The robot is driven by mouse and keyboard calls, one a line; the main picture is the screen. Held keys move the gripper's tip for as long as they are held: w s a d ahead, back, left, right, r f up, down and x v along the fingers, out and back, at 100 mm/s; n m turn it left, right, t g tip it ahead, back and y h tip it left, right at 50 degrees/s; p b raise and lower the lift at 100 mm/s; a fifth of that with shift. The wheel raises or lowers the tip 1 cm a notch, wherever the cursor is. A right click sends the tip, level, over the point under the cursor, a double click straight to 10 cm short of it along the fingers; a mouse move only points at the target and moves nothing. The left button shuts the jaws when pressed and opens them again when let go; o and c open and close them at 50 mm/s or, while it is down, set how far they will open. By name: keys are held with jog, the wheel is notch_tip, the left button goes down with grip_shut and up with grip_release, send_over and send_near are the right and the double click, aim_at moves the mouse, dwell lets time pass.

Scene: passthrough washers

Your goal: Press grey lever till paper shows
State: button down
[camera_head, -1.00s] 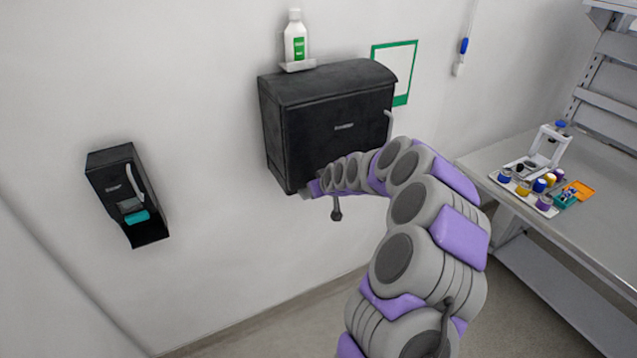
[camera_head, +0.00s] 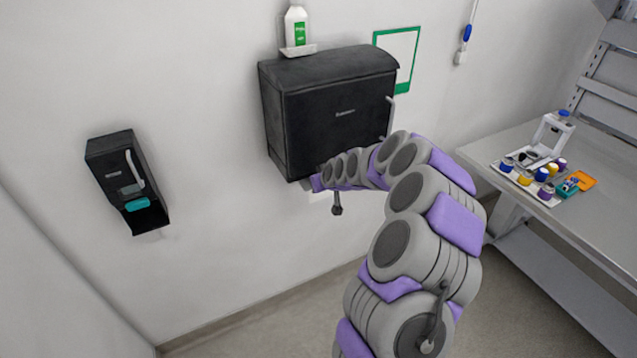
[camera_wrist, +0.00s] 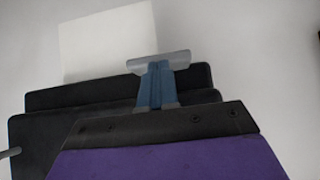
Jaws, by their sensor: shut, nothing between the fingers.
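The black paper dispenser (camera_head: 335,112) hangs on the wall in the head view. Its grey lever (camera_head: 390,112) shows at its right side, with the lower part hidden behind my arm. In the wrist view a grey rod end, which looks like the lever (camera_wrist: 10,153), shows at the left edge. A white sheet, apparently paper (camera_wrist: 108,40), sticks out past the black dispenser body (camera_wrist: 40,100). A small white patch also shows under the dispenser in the head view (camera_head: 319,197). My gripper (camera_wrist: 158,64) is shut and empty, close to the dispenser; contact cannot be told.
A white bottle (camera_head: 296,27) stands on a small shelf above the dispenser. A smaller black dispenser (camera_head: 127,182) hangs to the left. A green-framed sheet (camera_head: 403,55) is on the wall. A grey bench (camera_head: 495,150) with a tray of small containers stands at the right.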

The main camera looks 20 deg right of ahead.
jog(key=w+r+p+v, duration=0.1)
jog(key=w+r+v, duration=0.1)
jog(key=v, duration=1)
jog(key=shift+s+r, duration=0.2)
jog(key=shift+r, duration=0.05)
dwell(0.7)
